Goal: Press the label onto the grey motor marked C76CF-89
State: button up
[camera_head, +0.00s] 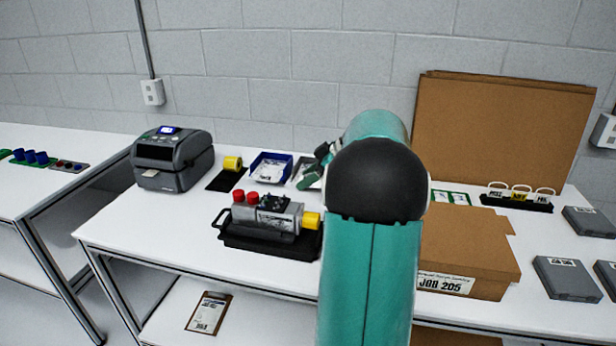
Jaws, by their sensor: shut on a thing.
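A grey motor (290,212) lies in a black tray (262,243) left of centre on the white bench. It has two red caps, dark connectors on top and a yellow end at right. A light marked patch (272,217) is on its front side; its text is too small to read. My gripper (318,168) shows only in part, behind and to the right of the motor, beside my large teal arm. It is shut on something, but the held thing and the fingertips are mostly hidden. No loose label can be made out for certain.
A dark label printer (170,160) stands at left, with a yellow roll (232,163) beside it. A blue bin (270,167) is behind the motor. A cardboard box (465,250) marked JOB 205 and grey cases (566,278) are at right. The bench's front left is clear.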

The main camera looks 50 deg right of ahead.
aim_at(291, 208)
jog(key=shift+w+a+f, duration=0.2)
jog(key=shift+w+f, duration=0.2)
jog(key=shift+f, duration=0.85)
jog(key=shift+w+a+f, duration=0.25)
jog(key=shift+w+f, duration=0.15)
jog(key=shift+f, duration=0.85)
jog(key=shift+w+a+f, duration=0.2)
jog(key=shift+w+f, duration=0.2)
jog(key=shift+f, duration=1.4)
jog(key=shift+a+f, duration=0.1)
